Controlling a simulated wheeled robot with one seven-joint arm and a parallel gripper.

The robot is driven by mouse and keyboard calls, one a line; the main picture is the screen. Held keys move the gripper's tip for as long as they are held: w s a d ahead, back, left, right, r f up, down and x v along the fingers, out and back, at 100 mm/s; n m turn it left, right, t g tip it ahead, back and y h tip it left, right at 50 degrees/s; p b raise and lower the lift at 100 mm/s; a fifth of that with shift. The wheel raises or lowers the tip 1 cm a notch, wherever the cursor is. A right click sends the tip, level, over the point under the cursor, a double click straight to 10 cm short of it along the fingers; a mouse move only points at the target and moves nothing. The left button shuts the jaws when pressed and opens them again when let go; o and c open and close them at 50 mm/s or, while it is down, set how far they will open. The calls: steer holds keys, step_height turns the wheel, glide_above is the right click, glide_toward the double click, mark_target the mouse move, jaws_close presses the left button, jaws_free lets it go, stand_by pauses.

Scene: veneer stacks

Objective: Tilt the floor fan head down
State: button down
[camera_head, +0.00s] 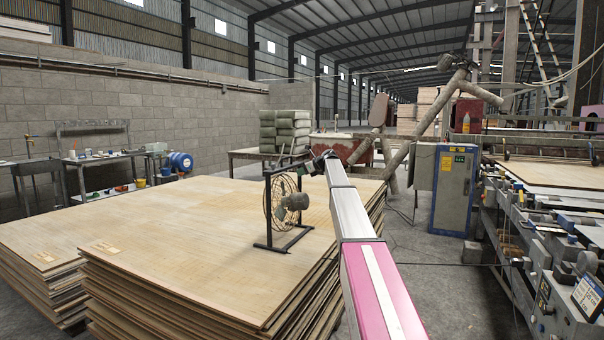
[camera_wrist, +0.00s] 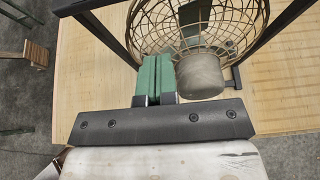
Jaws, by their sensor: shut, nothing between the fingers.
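The floor fan (camera_head: 288,202) stands on a veneer stack, with a round wire cage in a black frame and a grey motor behind it. In the head view the cage looks roughly upright and faces left. In the wrist view the cage (camera_wrist: 160,27) is at the top and the motor (camera_wrist: 200,76) is right of the fingers. My gripper (camera_head: 320,160) is above the fan at its upper right in the head view. Its green fingers (camera_wrist: 158,60) are shut and empty, close to the cage edge. I cannot tell whether they touch it.
The veneer stack (camera_head: 185,250) fills the left and middle, with bare sheet around the fan. A blue-grey cabinet (camera_head: 453,190) and machinery (camera_head: 560,230) stand at the right. A workbench (camera_head: 105,165) stands by the wall at the left.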

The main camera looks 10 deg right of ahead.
mark_target(280, 178)
steer(key=x, duration=0.9)
steer(key=shift+w+r, duration=0.15)
steer(key=shift+r, duration=0.1)
steer(key=shift+w+a+f, duration=0.15)
steer(key=shift+w+a, duration=0.3)
steer(key=shift+a, duration=0.35)
steer(key=shift+w+a, duration=0.7)
steer(key=shift+a, duration=0.25)
steer(key=shift+f, duration=0.1)
